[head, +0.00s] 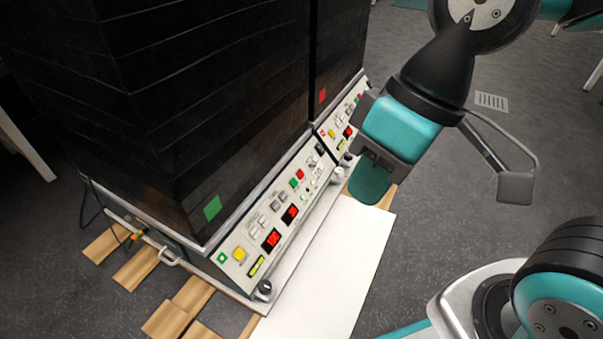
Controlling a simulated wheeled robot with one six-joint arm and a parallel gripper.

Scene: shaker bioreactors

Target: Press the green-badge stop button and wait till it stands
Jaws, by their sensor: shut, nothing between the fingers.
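The near shaker unit is a dark cabinet with a green badge (212,208) low on its side. Its sloped front panel carries a red button (300,174) beside a green button (294,183), at the panel's far end. Two lit red displays (271,240) sit nearer, with a yellow button (239,254) close to the near end. The labels are too small to read. My gripper (370,184) points down to the right of the panel, apart from the red button. Its fingers look shut and hold nothing; they are partly hidden by the gripper's body.
A second unit with a red badge (322,96) stands behind, with its own similar panel (343,117). A white board (335,255) lies along the front of the near unit. Wooden slats (180,305) lie under the near unit.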

